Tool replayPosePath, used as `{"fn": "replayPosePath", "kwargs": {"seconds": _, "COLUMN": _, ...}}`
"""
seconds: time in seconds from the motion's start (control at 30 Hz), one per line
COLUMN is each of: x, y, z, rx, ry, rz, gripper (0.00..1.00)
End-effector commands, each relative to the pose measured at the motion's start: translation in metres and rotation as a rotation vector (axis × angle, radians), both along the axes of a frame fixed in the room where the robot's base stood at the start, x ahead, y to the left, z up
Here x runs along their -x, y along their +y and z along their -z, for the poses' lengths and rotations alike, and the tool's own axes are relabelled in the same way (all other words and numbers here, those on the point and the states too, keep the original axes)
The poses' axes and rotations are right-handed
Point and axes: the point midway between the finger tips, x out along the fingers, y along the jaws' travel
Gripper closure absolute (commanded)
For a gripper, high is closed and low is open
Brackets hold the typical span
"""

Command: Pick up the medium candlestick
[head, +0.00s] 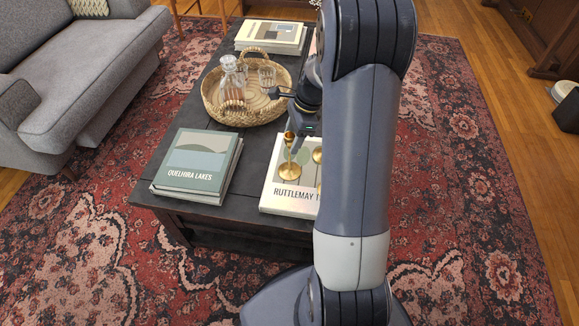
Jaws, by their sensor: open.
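A brass candlestick (290,169) stands on the white book titled "RUTTLEMAY" near the front of the dark coffee table. A second brass candlestick (317,155) stands just right of it, partly hidden behind my arm. I cannot tell which of them is the medium one, or whether another is hidden. My gripper (297,144) points down, open, at the top of the left candlestick. It overlaps that candlestick's upper part in the picture. I cannot tell whether the fingers are around it or touching it.
The white book (279,200) lies on the coffee table (226,210). Left of it is a green book stack (198,163). Behind is a wicker tray (209,92) with a glass decanter (232,76) and a tumbler (266,73). More books (270,36) lie behind that. A grey sofa (75,75) stands left.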

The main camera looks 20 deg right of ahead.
Motion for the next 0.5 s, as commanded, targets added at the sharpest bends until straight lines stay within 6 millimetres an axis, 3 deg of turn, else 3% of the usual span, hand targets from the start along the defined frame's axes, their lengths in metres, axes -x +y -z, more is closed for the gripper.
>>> {"fn": "replayPosePath", "kwargs": {"seconds": 0.03, "x": 0.0, "y": 0.003, "z": 0.013, "rx": -0.002, "ry": 0.004, "rz": -0.001, "gripper": 0.46}}
{"fn": "replayPosePath", "kwargs": {"seconds": 0.2, "x": -0.001, "y": 0.009, "z": 0.033, "rx": -0.001, "ry": 0.001, "rz": -0.002, "gripper": 0.46}}
{"fn": "replayPosePath", "kwargs": {"seconds": 0.43, "x": -0.002, "y": 0.01, "z": 0.033, "rx": -0.001, "ry": 0.001, "rz": 0.0, "gripper": 0.46}}
{"fn": "replayPosePath", "kwargs": {"seconds": 0.5, "x": -0.002, "y": 0.01, "z": 0.033, "rx": -0.001, "ry": 0.001, "rz": 0.0, "gripper": 0.52}}
